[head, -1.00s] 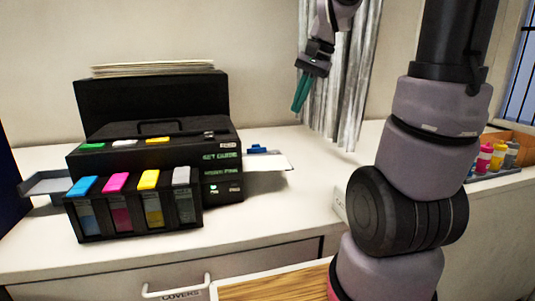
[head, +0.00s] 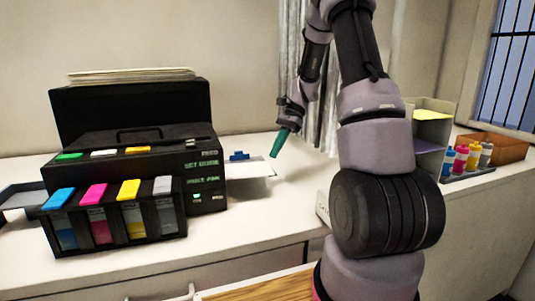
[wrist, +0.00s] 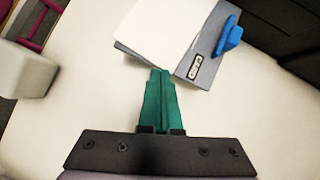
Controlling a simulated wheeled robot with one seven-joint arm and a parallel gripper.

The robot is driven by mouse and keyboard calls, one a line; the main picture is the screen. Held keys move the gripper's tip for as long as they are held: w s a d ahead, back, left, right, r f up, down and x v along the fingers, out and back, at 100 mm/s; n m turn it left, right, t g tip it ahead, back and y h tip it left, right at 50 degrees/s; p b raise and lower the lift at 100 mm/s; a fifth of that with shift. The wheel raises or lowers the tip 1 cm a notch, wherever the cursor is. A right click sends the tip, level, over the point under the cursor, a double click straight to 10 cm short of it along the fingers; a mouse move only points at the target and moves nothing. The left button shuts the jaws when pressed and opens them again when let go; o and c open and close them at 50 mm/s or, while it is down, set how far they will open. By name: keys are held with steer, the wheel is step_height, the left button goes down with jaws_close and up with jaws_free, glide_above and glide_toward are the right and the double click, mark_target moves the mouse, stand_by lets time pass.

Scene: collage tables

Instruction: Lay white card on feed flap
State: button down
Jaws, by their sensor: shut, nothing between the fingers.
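The white card (wrist: 168,28) lies on the grey feed flap (wrist: 207,72), covering most of it, with a labelled grey edge left bare. A blue guide (wrist: 229,37) stands at the flap's side. In the head view the card (head: 252,170) and the blue guide (head: 239,155) are at the black printer's right side. My gripper (head: 275,154) has green fingers, pointing down just right of the flap. In the wrist view the fingers (wrist: 161,72) are shut together and empty, with tips by the flap's corner; whether they touch it I cannot tell.
The black printer (head: 130,138) carries a stack of sheets (head: 130,76) on top. Coloured ink tanks (head: 115,215) stand before it. Several small bottles (head: 468,158) and an orange box (head: 497,147) are at the far right. The white tabletop before the flap is clear.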

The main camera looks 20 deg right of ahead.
mark_target(249, 170)
steer(key=s+a, duration=0.1)
steer(key=a, duration=0.2)
steer(key=s+a, duration=0.1)
steer(key=a, duration=0.2)
steer(key=s+a, duration=0.1)
steer(key=a, duration=0.2)
steer(key=shift+s+a, duration=0.2)
steer(key=shift+s, duration=0.1)
steer(key=shift+s+a+f, duration=0.1)
steer(key=shift+a+f, duration=0.05)
steer(key=shift+f, duration=0.7)
steer(key=shift+d, duration=0.45)
steer(key=shift+d, duration=0.1)
